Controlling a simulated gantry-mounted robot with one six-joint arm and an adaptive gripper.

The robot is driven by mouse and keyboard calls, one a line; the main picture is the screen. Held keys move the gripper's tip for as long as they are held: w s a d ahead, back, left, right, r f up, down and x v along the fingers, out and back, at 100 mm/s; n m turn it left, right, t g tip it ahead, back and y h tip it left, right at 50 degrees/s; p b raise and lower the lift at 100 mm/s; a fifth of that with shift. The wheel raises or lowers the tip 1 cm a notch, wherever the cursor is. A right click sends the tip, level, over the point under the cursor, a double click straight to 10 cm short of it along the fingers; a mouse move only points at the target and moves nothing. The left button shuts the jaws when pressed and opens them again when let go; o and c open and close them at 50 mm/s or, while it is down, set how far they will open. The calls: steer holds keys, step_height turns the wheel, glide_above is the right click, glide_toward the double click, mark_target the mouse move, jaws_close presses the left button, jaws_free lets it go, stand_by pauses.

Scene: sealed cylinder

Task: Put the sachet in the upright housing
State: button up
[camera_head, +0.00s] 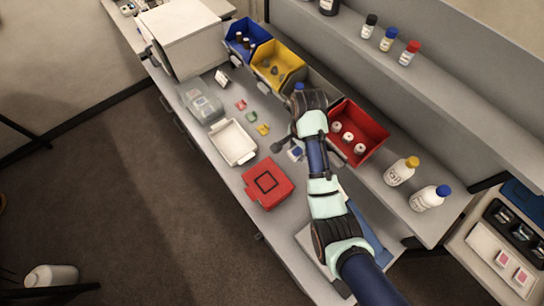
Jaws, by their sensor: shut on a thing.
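My arm reaches over the bench, and its forearm and wrist hide much of my gripper (285,146). The dark part left of the forearm appears to belong to it, low over the bench. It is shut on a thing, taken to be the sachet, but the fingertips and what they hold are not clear. A small blue-and-white piece (296,154) shows just below the dark part; I cannot tell whether it is held or lies on the bench. I cannot make out the upright housing for certain.
Blue (233,51), yellow (264,73) and red (375,150) bins line the back. A white tray (219,149), a red box (267,184) and a clear grey container (203,104) stand in front. Small coloured pieces (250,117) lie between. White bottles (402,171) stand right.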

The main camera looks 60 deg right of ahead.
steer(key=b, duration=0.9)
glide_above(292, 175)
step_height(292, 175, down, 15)
steer(key=shift+s+a+r, duration=0.1)
steer(key=shift+a+r, duration=0.05)
steer(key=shift+r, duration=0.05)
steer(key=shift+f+b, duration=0.65)
steer(key=shift+f, duration=2)
steer(key=shift+f, duration=0.15)
steer(key=o, duration=0.9)
steer(key=shift+o, duration=0.2)
step_height(292, 175, up, 12)
steer(key=p, duration=0.2)
steer(key=shift+r+p, duration=0.2)
steer(key=shift+p, duration=0.2)
